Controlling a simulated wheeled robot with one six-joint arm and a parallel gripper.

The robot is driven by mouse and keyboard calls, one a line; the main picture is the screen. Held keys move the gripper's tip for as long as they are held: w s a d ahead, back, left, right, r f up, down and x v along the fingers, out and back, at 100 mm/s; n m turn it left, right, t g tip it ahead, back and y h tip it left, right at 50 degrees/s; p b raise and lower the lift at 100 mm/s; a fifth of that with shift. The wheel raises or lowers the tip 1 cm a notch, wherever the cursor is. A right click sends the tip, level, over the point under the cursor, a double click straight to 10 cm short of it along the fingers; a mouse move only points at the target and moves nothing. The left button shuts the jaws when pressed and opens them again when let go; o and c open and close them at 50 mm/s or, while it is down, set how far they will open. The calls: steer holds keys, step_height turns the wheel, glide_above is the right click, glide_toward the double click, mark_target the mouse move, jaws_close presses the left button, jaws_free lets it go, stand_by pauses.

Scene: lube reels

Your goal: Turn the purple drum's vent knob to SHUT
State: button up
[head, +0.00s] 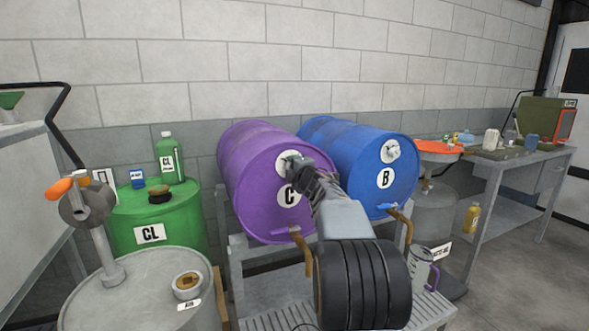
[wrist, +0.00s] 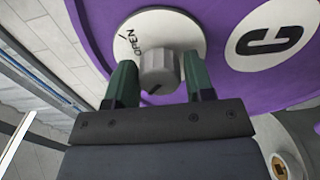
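The purple drum (head: 258,170) lies on its side on a rack, marked C. Its vent knob (wrist: 158,72) is grey, on a round white dial plate (wrist: 185,28). In the wrist view the word OPEN shows at the plate's upper left; no SHUT mark is visible. The knob's dark line points toward the bottom of the wrist view. My gripper (wrist: 160,68) has its two green fingers on either side of the knob, with a thin gap visible at each side. In the head view my gripper (head: 297,166) covers the knob and part of the plate.
The blue drum (head: 365,155), marked B, lies close at the right with its own white knob. A brass tap (head: 298,243) hangs below the purple drum's face. A green drum (head: 160,225) and a grey drum with a pump stand at the left.

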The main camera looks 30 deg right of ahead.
steer(key=o, duration=0.3)
steer(key=s+a, duration=0.2)
steer(key=s, duration=1.1)
steer(key=shift+s+a, duration=0.25)
steer(key=shift+a, duration=0.1)
